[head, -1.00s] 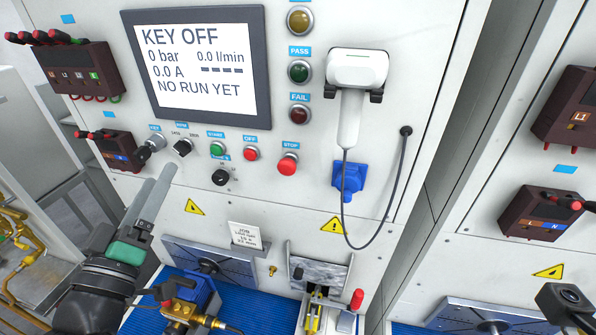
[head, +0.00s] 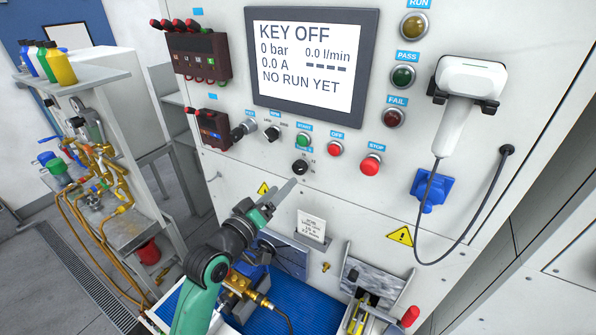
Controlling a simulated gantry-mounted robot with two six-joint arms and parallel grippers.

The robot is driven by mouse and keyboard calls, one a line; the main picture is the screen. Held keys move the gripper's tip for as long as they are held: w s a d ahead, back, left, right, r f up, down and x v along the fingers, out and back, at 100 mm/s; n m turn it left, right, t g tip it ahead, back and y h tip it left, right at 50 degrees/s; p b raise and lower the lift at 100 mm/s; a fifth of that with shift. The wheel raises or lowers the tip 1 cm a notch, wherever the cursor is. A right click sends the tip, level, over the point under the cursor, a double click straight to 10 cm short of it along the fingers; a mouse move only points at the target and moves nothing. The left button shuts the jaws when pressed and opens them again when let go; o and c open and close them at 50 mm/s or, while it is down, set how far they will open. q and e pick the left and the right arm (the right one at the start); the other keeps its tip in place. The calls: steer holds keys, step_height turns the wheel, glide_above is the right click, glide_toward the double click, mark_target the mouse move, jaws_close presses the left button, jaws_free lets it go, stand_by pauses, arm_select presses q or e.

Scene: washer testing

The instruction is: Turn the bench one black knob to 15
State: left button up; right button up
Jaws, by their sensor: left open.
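The small black knob (head: 300,167) is on the white bench panel, below the green button. Its scale marks are too small to read for certain. My left gripper (head: 284,188) is open and empty. Its grey fingers point up at the panel, with the tips just below and left of the knob in the picture; I cannot tell whether they touch it. A second black selector (head: 272,132) sits higher and to the left. My right gripper is out of the picture.
The screen (head: 310,62) reads KEY OFF. Green (head: 302,141) and red (head: 371,165) buttons sit close around the knob. A white handheld device (head: 468,90) with a hanging cable is at right. Below are a blue mat (head: 290,310) and brass fittings (head: 250,292).

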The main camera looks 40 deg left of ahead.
mark_target(298, 171)
arm_select(q)
steer(key=x, duration=0.8)
steer(key=shift+w+p, duration=0.3)
steer(key=shift+p, duration=0.05)
jaws_close()
